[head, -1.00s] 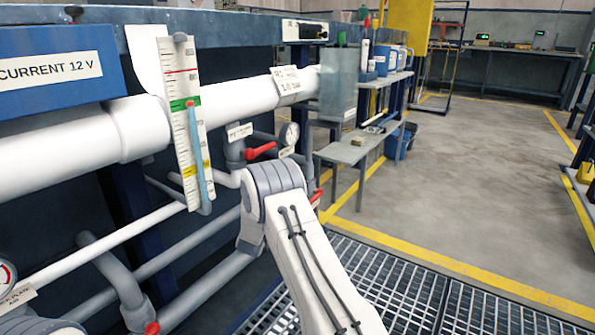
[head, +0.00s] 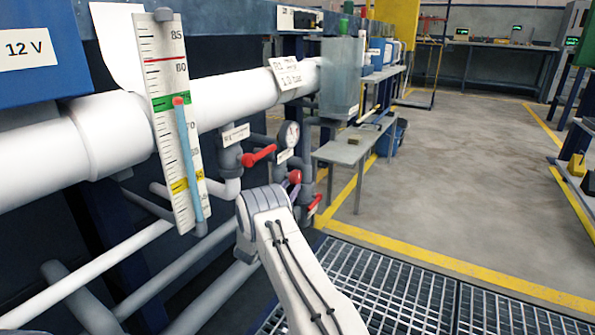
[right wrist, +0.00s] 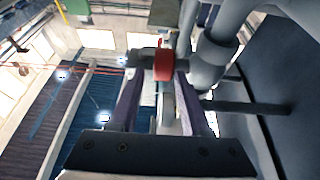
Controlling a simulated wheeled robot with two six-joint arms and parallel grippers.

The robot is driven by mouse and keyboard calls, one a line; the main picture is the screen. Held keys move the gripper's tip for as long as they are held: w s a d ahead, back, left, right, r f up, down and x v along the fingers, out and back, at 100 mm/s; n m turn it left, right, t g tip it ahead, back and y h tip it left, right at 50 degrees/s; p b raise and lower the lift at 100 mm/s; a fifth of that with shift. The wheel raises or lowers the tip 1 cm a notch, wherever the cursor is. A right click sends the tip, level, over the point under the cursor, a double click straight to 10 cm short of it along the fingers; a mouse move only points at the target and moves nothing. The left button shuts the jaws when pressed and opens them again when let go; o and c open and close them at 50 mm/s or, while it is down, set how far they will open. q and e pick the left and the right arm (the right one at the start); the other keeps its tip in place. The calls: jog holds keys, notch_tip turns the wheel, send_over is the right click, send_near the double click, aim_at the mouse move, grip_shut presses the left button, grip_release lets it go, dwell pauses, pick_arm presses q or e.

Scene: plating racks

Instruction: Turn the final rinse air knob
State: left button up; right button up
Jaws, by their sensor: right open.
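A red knob (head: 295,176) is on the grey pipework below a round gauge (head: 289,134). A red lever (head: 258,155) is to its left and another red handle (head: 314,205) is lower right. The labels are too small to read, so I cannot tell which is the final rinse air knob. In the right wrist view, a red knob (right wrist: 163,65) is between the tips of my open right gripper (right wrist: 158,82); contact is unclear. In the head view, my right arm mostly hides this gripper. My left gripper is out of view.
A thick white pipe (head: 235,98) with a marked level scale (head: 170,110) runs along the dark tank side. Thinner pipes lie below. A grey bench (head: 345,150) stands beyond the pipework. Metal grating (head: 400,290) and clear floor are to the right.

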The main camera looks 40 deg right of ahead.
aim_at(298, 172)
jog(key=b+x, duration=0.1)
jog(key=x, duration=0.1)
jog(key=b+x, duration=0.1)
jog(key=x, duration=0.2)
jog(key=b+x, duration=0.2)
jog(key=x, duration=0.1)
jog(key=shift+w+a+f, duration=0.1)
jog(key=shift+w+a, duration=0.05)
jog(key=shift+w, duration=0.2)
jog(key=shift+w+d+r, duration=0.1)
jog(key=shift+d+r, duration=0.2)
jog(key=shift+d, duration=0.05)
grip_shut()
